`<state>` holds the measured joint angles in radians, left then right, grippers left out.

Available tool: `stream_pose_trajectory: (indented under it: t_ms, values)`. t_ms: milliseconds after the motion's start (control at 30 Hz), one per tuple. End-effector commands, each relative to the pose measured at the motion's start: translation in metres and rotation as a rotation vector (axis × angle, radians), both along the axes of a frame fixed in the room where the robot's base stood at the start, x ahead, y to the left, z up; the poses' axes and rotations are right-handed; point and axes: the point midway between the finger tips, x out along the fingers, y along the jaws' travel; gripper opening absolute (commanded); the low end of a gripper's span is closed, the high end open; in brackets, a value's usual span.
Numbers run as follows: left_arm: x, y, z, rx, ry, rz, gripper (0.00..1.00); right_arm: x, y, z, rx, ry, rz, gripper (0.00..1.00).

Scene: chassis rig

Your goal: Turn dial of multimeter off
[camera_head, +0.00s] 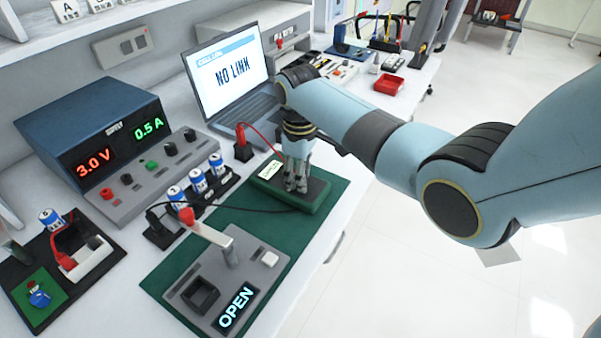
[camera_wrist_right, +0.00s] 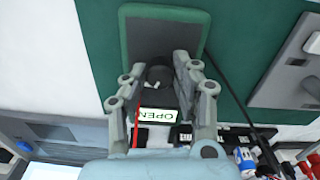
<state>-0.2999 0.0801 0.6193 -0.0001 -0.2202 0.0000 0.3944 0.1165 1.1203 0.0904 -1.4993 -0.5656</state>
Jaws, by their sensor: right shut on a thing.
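The multimeter (camera_head: 312,199) is a green handheld unit lying on the dark green mat (camera_head: 325,213). Its small display (camera_head: 270,169) is lit and pale; in the right wrist view it reads OPEN (camera_wrist_right: 158,115). My right gripper (camera_head: 297,187) points down over the multimeter's face. The right wrist view shows its fingers (camera_wrist_right: 160,72) on either side of the dark dial (camera_wrist_right: 160,76), shut on it. The dial's pointer and markings are hidden by the fingers. My left gripper is not seen.
A laptop (camera_head: 228,75) showing NO LINK stands behind. A blue power supply (camera_head: 90,125) reads 3.0 V and 0.5 A. A grey switch fixture (camera_head: 205,265) with an OPEN display sits in front. Black and red leads run near the multimeter. Batteries and a red tray (camera_head: 388,84) are nearby.

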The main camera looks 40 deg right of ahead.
Motion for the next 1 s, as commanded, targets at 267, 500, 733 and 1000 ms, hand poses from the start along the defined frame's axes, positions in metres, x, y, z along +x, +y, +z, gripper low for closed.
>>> stream_pose_trajectory:
  t_ms: [267, 500, 733, 1000]
  values:
    - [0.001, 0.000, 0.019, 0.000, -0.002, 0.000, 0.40, 0.000, 0.001, 0.003, 0.002, 0.001, 0.173, 0.00]
    - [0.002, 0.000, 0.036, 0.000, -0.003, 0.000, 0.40, 0.000, 0.001, 0.003, 0.003, 0.002, 0.396, 0.00]
    - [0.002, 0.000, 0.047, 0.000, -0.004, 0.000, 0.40, 0.000, 0.001, 0.002, 0.003, 0.001, 0.614, 0.00]
    - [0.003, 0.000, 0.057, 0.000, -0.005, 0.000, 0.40, 0.001, 0.001, 0.002, 0.003, -0.001, 0.871, 0.00]
